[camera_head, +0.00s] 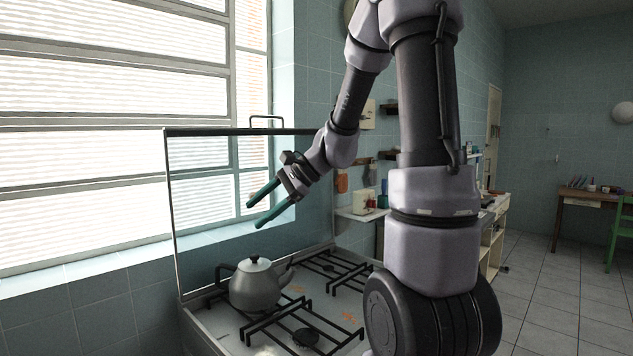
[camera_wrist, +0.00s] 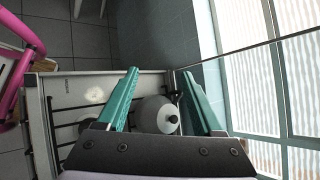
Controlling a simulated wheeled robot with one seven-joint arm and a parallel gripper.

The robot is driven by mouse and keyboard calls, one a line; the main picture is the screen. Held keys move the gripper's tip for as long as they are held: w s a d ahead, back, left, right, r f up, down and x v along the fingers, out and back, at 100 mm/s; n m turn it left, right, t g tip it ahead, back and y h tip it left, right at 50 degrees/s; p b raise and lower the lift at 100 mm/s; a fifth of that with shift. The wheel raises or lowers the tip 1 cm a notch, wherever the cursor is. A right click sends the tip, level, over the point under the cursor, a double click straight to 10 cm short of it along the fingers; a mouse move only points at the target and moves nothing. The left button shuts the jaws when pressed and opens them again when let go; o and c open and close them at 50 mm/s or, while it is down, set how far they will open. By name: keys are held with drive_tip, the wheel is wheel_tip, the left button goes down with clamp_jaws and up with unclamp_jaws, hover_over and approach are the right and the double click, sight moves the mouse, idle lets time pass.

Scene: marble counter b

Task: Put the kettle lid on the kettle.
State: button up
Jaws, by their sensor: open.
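A grey metal kettle (camera_head: 254,291) stands upright on the stove at the left, with its handle to the left and spout to the right. Its lid (camera_head: 253,265), with a black knob, sits on top of the kettle and looks about level; whether it is fully seated is too small to tell. My gripper (camera_head: 255,214) is open and empty, in the air above the kettle, teal fingers pointing down-left. In the wrist view the kettle (camera_wrist: 152,113) and the dark lid knob (camera_wrist: 173,119) show between the spread fingers (camera_wrist: 160,73), apart from them.
The stove (camera_head: 225,328) has black grates (camera_head: 262,327) around the kettle. A raised glass stove cover (camera_head: 205,215) stands behind it, before the window. A shelf (camera_head: 362,214) with small items is beyond the stove. A pink chair (camera_wrist: 22,60) shows at the wrist view's left.

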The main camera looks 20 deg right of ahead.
drive_tip(key=s+d+r+n+t+h, duration=0.1)
drive_tip(key=s+d+r+n+h, duration=0.2)
drive_tip(key=s, duration=0.5)
drive_tip(key=s+d+r+n+t+h, duration=0.2)
drive_tip(key=s+d+r+n+h, duration=0.2)
drive_tip(key=s, duration=0.5)
wheel_tip(320, 180, up, 2)
drive_tip(key=n, duration=0.2)
drive_tip(key=shift+n, duration=0.4)
drive_tip(key=shift+d+r, duration=0.1)
